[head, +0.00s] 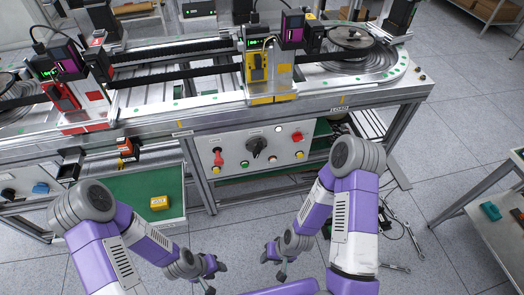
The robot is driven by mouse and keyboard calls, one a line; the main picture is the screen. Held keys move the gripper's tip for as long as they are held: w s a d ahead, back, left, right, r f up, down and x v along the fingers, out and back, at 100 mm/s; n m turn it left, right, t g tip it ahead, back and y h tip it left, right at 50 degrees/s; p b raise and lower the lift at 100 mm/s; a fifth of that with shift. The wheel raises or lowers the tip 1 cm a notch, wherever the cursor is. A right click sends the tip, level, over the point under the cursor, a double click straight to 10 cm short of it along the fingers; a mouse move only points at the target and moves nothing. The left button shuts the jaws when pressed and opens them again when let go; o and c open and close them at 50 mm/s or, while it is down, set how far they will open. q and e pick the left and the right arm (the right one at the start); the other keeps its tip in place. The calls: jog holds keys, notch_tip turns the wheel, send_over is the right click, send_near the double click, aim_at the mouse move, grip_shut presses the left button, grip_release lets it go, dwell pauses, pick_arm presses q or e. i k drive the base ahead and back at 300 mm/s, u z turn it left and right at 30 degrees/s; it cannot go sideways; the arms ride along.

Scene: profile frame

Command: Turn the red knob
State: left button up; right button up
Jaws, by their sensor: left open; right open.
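A red knob (217,156) with a grip that stands out sits at the left of a pale control panel (232,152) on the front of the workbench. A round red button (297,137) is at the panel's upper right. A large black rotary knob (256,147) is in the middle. My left gripper (216,278) is open and empty, low in the head view, well short of the panel. My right gripper (273,268) is open and empty to its right, also apart from the panel. Neither touches anything.
Green and yellow buttons sit around the black knob. A conveyor line (180,80) runs along the bench above. A green tray (130,205) with a yellow box (159,203) is at the lower left. Tools (395,215) lie on the floor at the right. The space between grippers and panel looks clear.

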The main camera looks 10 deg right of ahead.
aim_at(297, 136)
jog(key=u, duration=0.35)
jog(key=k, duration=0.45)
jog(key=u, duration=0.8)
jog(key=i, duration=0.45)
jog(key=z, duration=1.1)
jog(key=i, duration=0.65)
jog(key=z, duration=0.7)
